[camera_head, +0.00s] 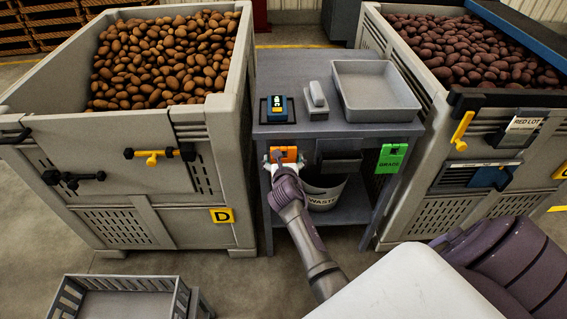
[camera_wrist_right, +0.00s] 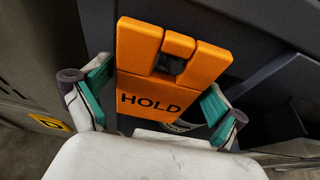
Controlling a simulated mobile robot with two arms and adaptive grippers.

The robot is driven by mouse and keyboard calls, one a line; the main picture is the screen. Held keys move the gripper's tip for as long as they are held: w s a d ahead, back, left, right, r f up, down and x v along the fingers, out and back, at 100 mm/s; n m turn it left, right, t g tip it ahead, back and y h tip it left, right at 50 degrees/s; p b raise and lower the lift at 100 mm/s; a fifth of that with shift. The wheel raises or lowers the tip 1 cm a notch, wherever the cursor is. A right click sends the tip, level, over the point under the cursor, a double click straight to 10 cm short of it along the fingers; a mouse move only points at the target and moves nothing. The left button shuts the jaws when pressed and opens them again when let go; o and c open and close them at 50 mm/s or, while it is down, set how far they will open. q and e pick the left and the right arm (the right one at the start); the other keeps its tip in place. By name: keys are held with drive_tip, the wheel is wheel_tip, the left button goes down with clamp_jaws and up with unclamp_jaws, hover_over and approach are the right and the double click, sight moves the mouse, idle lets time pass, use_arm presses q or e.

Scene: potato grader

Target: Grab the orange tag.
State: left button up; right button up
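The orange tag (camera_head: 286,154) hangs on the front of the grey stand, at its left side. In the right wrist view the tag (camera_wrist_right: 147,98) reads HOLD and has a notched top around a dark peg. My right gripper (camera_wrist_right: 158,112) is open, with one green-padded finger on each side of the tag's lower part. A gap shows between each finger and the tag's edges. In the head view my right gripper (camera_head: 283,170) is at the tag and partly hidden by my arm. My left gripper is not in view.
The grey stand (camera_head: 340,131) holds a blue scale (camera_head: 277,108), a small block (camera_head: 317,101) and an empty tray (camera_head: 375,90). A green GRADE tag (camera_head: 391,158) hangs at right, a WASTE bucket (camera_head: 322,192) below. Potato bins (camera_head: 150,205) (camera_head: 480,215) flank it closely.

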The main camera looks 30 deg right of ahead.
drive_tip(key=c, duration=0.8)
drive_tip(key=shift+o, duration=0.2)
